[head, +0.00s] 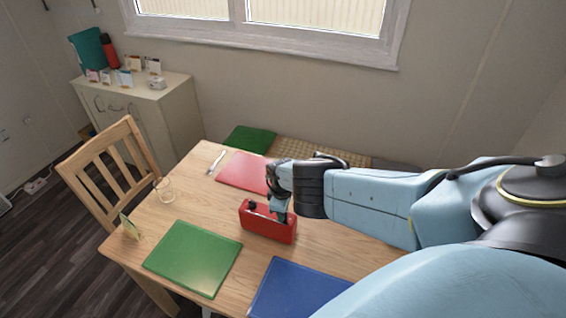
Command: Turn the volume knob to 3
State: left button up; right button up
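A red box-shaped radio (266,226) stands on the wooden table, a little right of its middle. A small dark knob (252,205) shows on its upper left part. My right gripper (281,215) reaches in from the right and points down at the right part of the radio's top. Its fingertips are at or very near the radio there and hide what lies under them. I cannot make out a volume scale or a number. The gap between the fingers is too small to judge. My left gripper is not in view.
The table (185,197) carries a green mat (193,257) at front left, a blue mat (295,291) at front, and a red mat (243,171) behind the radio. A clear glass (164,190) stands at the left edge near a wooden chair (108,165).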

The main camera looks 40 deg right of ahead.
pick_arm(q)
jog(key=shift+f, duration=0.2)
pick_arm(e)
jog(key=shift+m, duration=1.5)
jog(key=o, duration=1)
